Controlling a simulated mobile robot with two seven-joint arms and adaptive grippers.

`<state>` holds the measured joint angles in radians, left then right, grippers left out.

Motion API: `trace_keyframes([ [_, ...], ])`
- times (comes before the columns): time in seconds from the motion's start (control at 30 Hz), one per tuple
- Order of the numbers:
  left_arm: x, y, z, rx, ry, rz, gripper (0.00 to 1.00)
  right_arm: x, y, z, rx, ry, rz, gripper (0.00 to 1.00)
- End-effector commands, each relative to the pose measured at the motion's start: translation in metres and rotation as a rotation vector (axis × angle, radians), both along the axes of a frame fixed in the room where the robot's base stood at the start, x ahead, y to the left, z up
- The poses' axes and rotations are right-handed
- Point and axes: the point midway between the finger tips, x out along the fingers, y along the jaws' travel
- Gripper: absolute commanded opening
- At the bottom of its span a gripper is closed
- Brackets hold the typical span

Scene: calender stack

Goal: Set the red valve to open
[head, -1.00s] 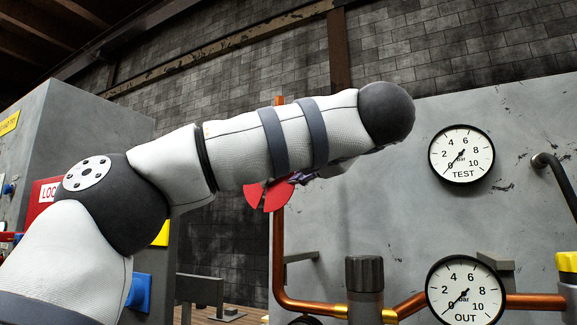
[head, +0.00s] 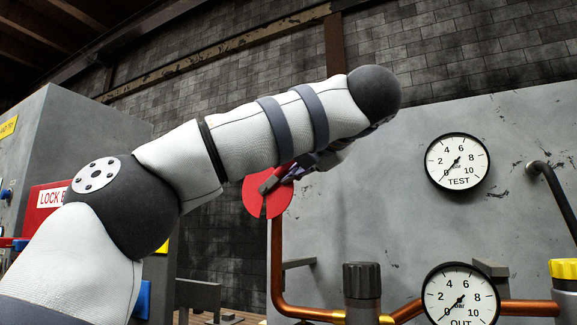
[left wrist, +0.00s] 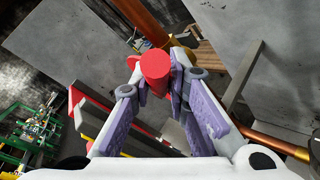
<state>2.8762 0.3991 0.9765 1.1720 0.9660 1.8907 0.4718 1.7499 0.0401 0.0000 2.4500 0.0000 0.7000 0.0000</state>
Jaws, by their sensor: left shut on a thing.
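The red valve (head: 256,196) shows in the head view as a red rounded disc-like piece at the top of a vertical copper pipe, partly hidden behind my left forearm and gripper. My left gripper (head: 290,176) reaches it from the right, mostly hidden under my own arm. In the left wrist view the red valve's round end (left wrist: 155,65) sits between the two purple-padded fingers, which are shut on it. Its remaining parts are largely hidden there by the fingers. My right gripper is in no view.
A grey panel (head: 400,200) carries the TEST gauge (head: 457,161) and the OUT gauge (head: 460,296), both reading near zero. Copper pipe (head: 290,308) and a black knob (head: 362,280) lie below. A grey cabinet with a red lock box (head: 48,196) stands left.

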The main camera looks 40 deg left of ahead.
Motion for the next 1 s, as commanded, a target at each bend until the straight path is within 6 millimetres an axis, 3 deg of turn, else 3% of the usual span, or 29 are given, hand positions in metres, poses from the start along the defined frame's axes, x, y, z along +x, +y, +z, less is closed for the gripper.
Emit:
trace_keyframes([
  [0.4, -0.006, 0.014, 0.015, -0.299, -0.097, 0.004, 0.0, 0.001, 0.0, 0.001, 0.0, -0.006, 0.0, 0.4],
  [1.0, -0.008, 0.022, 0.019, -0.432, -0.139, 0.005, 0.0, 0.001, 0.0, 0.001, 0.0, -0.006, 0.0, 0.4],
])
